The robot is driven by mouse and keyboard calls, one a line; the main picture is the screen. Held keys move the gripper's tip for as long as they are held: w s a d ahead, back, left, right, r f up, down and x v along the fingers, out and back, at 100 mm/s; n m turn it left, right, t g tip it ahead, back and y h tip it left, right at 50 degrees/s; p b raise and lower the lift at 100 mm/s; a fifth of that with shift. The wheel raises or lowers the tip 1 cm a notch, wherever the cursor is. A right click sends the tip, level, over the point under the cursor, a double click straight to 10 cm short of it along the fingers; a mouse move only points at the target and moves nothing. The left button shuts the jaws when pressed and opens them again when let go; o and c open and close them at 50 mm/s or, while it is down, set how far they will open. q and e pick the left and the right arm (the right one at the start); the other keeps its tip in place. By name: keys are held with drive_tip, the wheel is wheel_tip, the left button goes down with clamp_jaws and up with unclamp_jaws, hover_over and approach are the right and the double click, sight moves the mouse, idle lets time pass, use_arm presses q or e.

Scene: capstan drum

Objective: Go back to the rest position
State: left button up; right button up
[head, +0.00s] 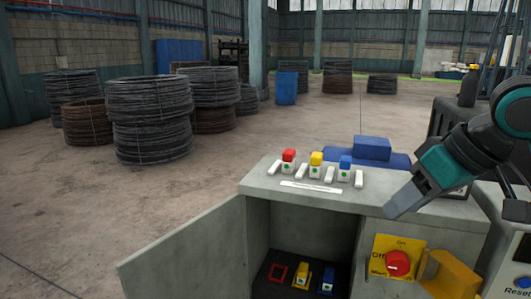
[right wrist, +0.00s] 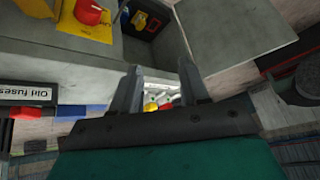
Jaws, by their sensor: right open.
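My right gripper (head: 391,212) comes in from the right in the head view and points down and left. It hangs over the right part of the grey cabinet (head: 257,186), apart from the fuses. In the right wrist view its two fingers (right wrist: 158,68) stand apart with nothing between them. On the cabinet top are a red fuse (head: 289,155), a yellow fuse (head: 316,158) and a blue fuse (head: 345,162), in a row with white blocks. My left gripper is not in view.
The cabinet door (head: 190,255) stands open to the left. Inside, a dark panel holds a yellow part (head: 301,277) and a blue part (head: 327,281). A red rotary switch (head: 397,263) is on the front. Wire coils (head: 150,115) stand behind on open floor.

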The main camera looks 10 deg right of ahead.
drive_tip(key=w+a+f+t+y, duration=0.1)
drive_tip(key=w+a+f, duration=0.15)
drive_tip(key=f, duration=0.55)
drive_tip(key=w+a+f+m+t, duration=0.1)
drive_tip(key=a+f, duration=0.2)
drive_tip(key=f, duration=0.5)
drive_tip(key=w+a+f+t+y, duration=0.1)
drive_tip(key=w+a+f, duration=0.15)
drive_tip(key=f, duration=0.45)
drive_tip(key=s+a+f+t+h, duration=0.2)
drive_tip(key=s+a+f+h, duration=0.1)
drive_tip(key=s+f, duration=1.4)
drive_tip(key=shift+a, duration=0.2)
